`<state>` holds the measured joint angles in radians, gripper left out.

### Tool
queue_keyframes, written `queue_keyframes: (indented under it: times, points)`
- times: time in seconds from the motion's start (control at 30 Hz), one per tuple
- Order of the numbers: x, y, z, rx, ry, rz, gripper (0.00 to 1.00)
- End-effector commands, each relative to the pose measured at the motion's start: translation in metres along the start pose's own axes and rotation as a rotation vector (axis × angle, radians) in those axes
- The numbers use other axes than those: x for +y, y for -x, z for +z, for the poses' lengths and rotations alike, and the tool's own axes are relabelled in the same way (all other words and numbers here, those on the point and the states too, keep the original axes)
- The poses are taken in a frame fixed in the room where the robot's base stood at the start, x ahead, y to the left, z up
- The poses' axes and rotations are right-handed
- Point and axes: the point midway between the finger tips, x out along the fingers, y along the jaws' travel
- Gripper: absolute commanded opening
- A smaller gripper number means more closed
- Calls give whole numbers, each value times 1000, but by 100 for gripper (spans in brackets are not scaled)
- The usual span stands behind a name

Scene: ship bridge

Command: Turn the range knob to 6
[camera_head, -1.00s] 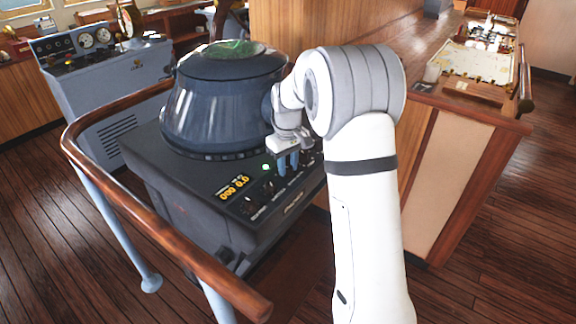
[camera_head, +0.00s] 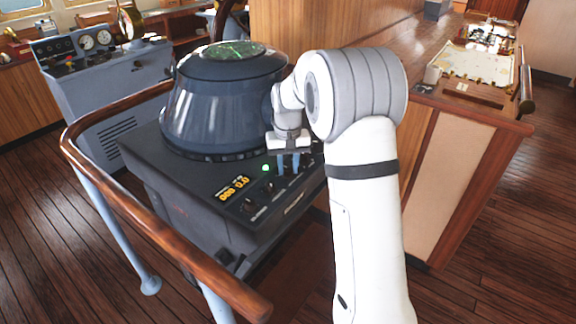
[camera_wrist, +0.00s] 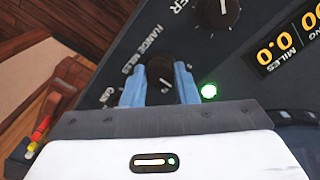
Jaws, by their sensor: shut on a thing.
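The range knob (camera_wrist: 160,66) is a small black knob with a pale pointer mark, under the lettering "RANGE MILES" in the wrist view. My gripper (camera_wrist: 161,74) has its two blue fingers on either side of the knob, shut on it. In the head view my gripper (camera_head: 289,161) reaches down to the front control strip of the dark radar console (camera_head: 160,167), and its fingers hide the knob there. Part of the scale around the knob is hidden by the fingers, so I cannot read its setting.
Another black knob (camera_wrist: 217,12) is beside it, with a lit green lamp (camera_wrist: 209,91) and an orange display (camera_wrist: 279,50) nearby. The radar hood (camera_head: 222,105) rises behind my gripper. A wooden handrail (camera_head: 160,222) curves around the console's left and front.

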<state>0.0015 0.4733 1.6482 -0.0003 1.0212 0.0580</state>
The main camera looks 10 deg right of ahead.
Motion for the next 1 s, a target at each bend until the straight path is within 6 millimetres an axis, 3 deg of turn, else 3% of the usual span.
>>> queue_keyframes:
  times: [0.27, 0.3, 0.53, 0.83, 1.0]
  points:
    - [-1, 2, -1, 5, 0, -1, 4]
    - [-1, 2, -1, 5, 0, -1, 29]
    - [0, 1, -1, 3, 1, -1, 48]
    - [0, 4, -1, 3, 1, 0, 48]
    - [0, 27, -1, 6, 1, -1, 48]
